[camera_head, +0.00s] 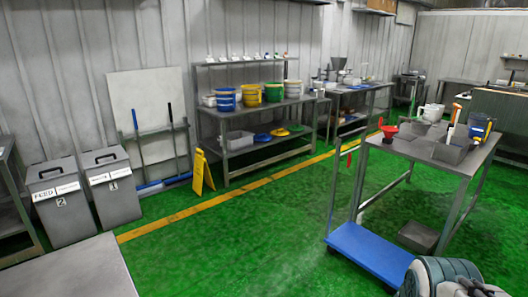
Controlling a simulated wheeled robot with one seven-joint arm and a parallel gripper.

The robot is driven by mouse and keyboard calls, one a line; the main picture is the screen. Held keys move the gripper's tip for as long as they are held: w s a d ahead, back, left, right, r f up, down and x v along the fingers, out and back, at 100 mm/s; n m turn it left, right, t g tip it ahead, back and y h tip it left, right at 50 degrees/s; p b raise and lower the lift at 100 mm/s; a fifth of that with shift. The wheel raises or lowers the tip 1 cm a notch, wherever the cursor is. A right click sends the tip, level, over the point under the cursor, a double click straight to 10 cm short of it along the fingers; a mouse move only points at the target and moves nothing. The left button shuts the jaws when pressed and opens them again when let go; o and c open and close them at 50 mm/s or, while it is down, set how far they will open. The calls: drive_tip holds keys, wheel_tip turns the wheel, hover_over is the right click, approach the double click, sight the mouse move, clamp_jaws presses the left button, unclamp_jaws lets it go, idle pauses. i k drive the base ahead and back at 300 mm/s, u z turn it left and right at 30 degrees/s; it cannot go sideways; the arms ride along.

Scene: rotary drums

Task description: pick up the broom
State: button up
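Two long-handled cleaning tools stand upright in a rack against the back wall, left of the middle in the head view. The right one has a dark upper handle (170,113) and a lighter lower shaft, with a blue-and-white head (179,179) low down. I cannot tell for sure which is the broom. Part of my arm shows at the bottom right, far from both tools. My gripper's fingers do not show.
Two grey bins (60,203) stand left of the tools, a yellow floor sign (201,175) right. A shelf bench (262,150) holds buckets. A metal worktable (425,152) and blue low platform (368,250) stand at right. Open green floor lies between.

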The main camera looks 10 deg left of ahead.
sight(152, 186)
drive_tip(key=u, duration=0.1)
drive_tip(key=i, duration=2.1)
drive_tip(key=u, duration=1.05)
drive_tip(key=i, duration=1.05)
drive_tip(key=u, duration=1.55)
drive_tip(key=i, duration=1.5)
drive_tip(key=z, duration=1.45)
drive_tip(key=i, duration=1.45)
drive_tip(key=z, duration=0.2)
drive_tip(key=i, duration=1.65)
drive_tip(key=u, duration=0.55)
drive_tip(key=i, duration=0.6)
drive_tip(key=u, duration=0.2)
